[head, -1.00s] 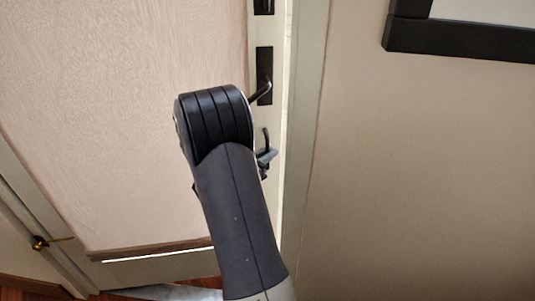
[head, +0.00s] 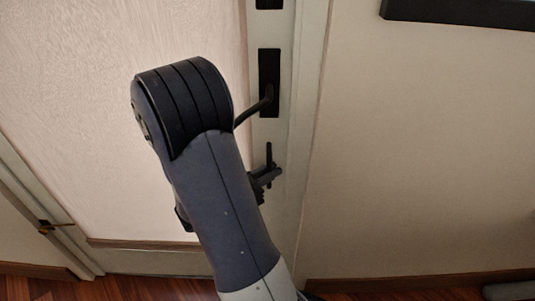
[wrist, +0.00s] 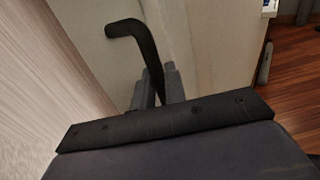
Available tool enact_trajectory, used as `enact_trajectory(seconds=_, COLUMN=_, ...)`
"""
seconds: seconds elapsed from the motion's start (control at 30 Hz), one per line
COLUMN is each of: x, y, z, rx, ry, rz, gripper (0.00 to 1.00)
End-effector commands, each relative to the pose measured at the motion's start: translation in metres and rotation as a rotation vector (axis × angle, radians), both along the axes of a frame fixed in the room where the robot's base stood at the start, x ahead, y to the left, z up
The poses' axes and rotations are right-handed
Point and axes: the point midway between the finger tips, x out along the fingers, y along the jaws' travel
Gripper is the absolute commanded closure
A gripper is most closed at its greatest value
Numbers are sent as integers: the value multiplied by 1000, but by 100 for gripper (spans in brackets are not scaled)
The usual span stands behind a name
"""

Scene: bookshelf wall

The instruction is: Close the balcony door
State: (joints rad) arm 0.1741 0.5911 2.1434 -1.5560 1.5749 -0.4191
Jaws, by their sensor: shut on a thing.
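The balcony door (head: 170,210) has a pale panel in a white frame and looks flush, or nearly so, with the jamb on its right; the arm hides part of it. Its black handle plate (head: 267,75) is near the right edge, with a dark lever running down-left behind my arm. In the wrist view the black door handle (wrist: 130,27) bends and runs down between the fingers. My gripper (wrist: 160,88) is shut on this handle.
A beige wall (head: 420,150) lies right of the door, with a dark frame (head: 460,12) at its top. A wooden floor (head: 150,288) runs below. A grey cylindrical object (head: 510,290) lies at the lower right.

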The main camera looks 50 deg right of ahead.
Motion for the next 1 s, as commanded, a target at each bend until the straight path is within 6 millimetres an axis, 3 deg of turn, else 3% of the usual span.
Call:
enact_trajectory(seconds=0.2, x=-15, y=24, z=-1, rx=2, ry=-2, rz=16, gripper=100)
enact_trajectory(seconds=0.57, x=-22, y=26, z=0, rx=-1, ry=3, rz=5, gripper=100)
enact_trajectory(seconds=0.6, x=-22, y=26, z=0, rx=-2, ry=3, rz=4, gripper=84)
enact_trajectory(seconds=0.77, x=-21, y=25, z=0, rx=-3, ry=3, rz=4, gripper=71)
enact_trajectory(seconds=1.0, x=-20, y=25, z=1, rx=-3, ry=1, rz=5, gripper=70)
